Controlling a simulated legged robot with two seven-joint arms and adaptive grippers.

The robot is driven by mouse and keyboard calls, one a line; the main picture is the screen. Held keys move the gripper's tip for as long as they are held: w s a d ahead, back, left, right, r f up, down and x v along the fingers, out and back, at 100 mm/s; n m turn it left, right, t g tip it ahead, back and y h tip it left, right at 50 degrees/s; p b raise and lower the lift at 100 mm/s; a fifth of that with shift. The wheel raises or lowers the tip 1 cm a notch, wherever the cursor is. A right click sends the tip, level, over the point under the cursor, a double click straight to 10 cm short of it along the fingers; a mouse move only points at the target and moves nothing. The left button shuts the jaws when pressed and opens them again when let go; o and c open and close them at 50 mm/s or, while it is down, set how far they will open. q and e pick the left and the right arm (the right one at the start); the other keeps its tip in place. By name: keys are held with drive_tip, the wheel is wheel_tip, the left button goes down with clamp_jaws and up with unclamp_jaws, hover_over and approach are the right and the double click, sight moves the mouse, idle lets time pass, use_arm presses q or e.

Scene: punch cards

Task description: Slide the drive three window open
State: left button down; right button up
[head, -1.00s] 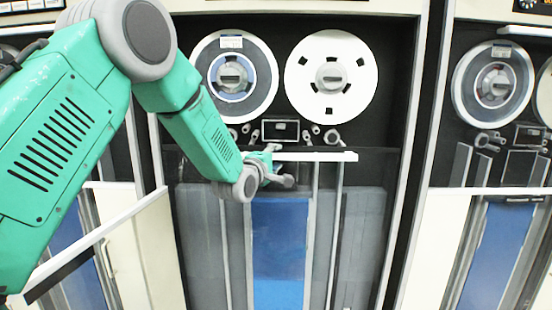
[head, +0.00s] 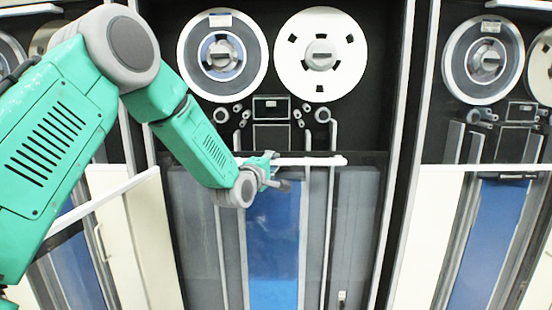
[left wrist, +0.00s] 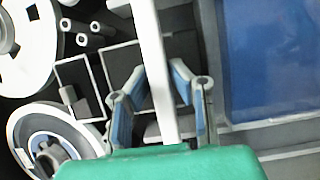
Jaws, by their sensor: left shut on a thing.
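The drive window in front of me is a dark clear pane (head: 354,225) with a white bar (head: 318,160) along its top. The bar sits below the tape reels and a small framed box, and the area above it is uncovered. My left gripper (head: 273,172) is at the left part of the bar. In the left wrist view, the fingers of the gripper (left wrist: 158,78) stand on both sides of the white bar (left wrist: 149,35), shut on it. No label reading drive three is legible. My right gripper is not in view.
Two tape reels, one grey-rimmed (head: 222,90) and one white (head: 321,88), are above the window. A similar drive with a reel (head: 483,90) stands at the right. Another drive's white bar (head: 95,210) is at the left, close behind my left arm.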

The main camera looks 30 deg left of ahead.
use_arm(q)
drive_tip(key=shift+a+f, duration=0.2)
drive_tip(key=shift+a, duration=0.2)
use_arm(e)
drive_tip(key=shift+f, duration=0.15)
use_arm(q)
drive_tip(key=c, duration=1.5)
unclamp_jaws()
drive_tip(key=shift+c, duration=0.2)
drive_tip(key=shift+o, duration=0.3)
drive_tip(key=shift+a+f, duration=0.2)
drive_tip(key=shift+a, duration=0.3)
drive_tip(key=s+d, duration=0.2)
drive_tip(key=s, duration=0.9)
drive_tip(key=shift+s+d, duration=0.15)
drive_tip(key=shift+s, duration=0.25)
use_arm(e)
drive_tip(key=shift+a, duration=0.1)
